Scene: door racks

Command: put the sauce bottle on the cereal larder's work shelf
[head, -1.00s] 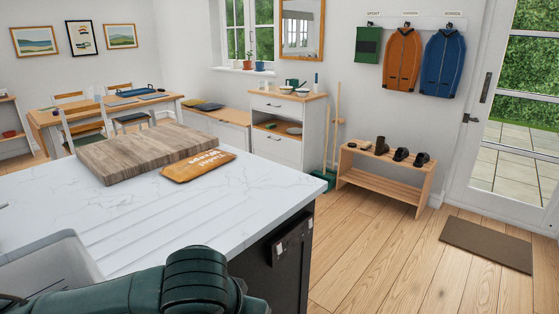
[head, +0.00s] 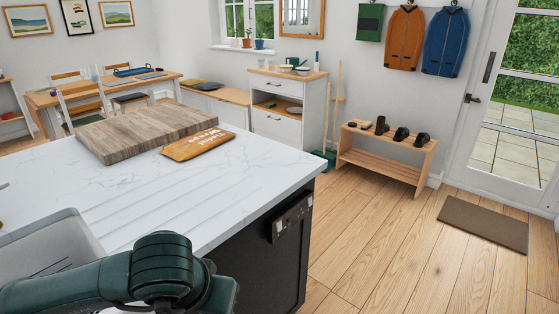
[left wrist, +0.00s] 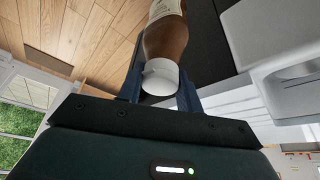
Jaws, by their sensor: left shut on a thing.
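The sauce bottle (left wrist: 165,38) is brown with a pale label and a white cap, and shows in the left wrist view. My left gripper (left wrist: 160,82) is shut on it, with one blue finger on each side near the cap. The bottle's far end is cut off by the top of the picture. In the head view my left arm crosses the bottom left, but its gripper and the bottle are out of sight. My right gripper is in neither view. I cannot make out the cereal larder or its work shelf.
A white marble counter (head: 235,178) fills the left foreground, with a wooden board (head: 145,130) and an orange packet (head: 198,143). A sideboard (head: 277,125), a low shoe bench (head: 378,165) and a doormat (head: 483,223) stand beyond. The wooden floor between is clear.

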